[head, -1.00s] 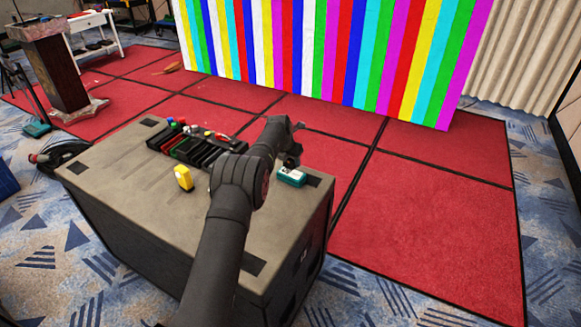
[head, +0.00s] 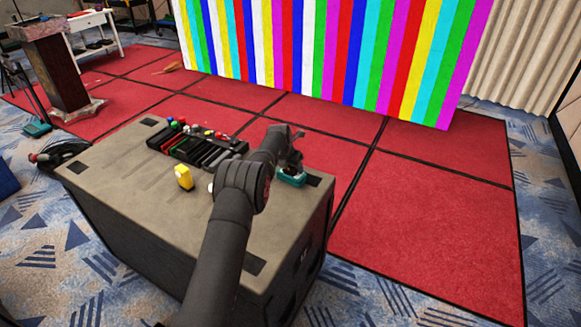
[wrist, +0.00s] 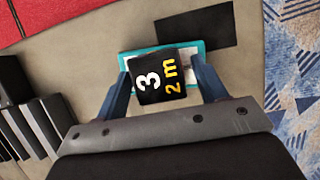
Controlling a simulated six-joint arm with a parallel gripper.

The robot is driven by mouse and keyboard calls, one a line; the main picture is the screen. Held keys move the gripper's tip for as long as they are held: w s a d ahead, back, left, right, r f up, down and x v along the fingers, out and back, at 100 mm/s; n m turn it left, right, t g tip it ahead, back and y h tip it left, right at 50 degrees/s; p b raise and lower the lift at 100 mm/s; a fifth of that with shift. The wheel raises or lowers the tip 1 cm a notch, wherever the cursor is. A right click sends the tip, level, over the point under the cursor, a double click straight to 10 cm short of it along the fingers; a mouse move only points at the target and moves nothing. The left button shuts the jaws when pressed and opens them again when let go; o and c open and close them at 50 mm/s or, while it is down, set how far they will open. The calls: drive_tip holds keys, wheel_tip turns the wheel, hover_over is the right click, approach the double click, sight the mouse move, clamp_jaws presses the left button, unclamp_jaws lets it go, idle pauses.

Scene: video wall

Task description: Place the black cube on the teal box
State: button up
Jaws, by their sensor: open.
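The black cube (wrist: 160,77), marked "3" and "2 m", sits between the fingers of my gripper (wrist: 163,82) in the wrist view. It is over the teal box (wrist: 126,62), whose teal rim and pale top show around it. The fingers stand open at either side of the cube. The cube appears to rest on the box, but its underside is hidden. In the head view my gripper (head: 290,163) is low over the teal box (head: 292,181), near the right end of the case top. The cube is hard to make out there.
A large grey case (head: 130,185) carries everything. A row of black units with coloured knobs (head: 195,146) lies left of my gripper. A yellow object (head: 184,178) stands closer, left of my arm. A black patch (wrist: 200,32) lies beside the teal box. The case top at left is clear.

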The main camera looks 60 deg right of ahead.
drive_tip(key=v, duration=1.2)
drive_tip(key=shift+r, duration=0.1)
drive_tip(key=x, duration=1.2)
wheel_tip(320, 180, up, 2)
drive_tip(key=shift+r, duration=0.65)
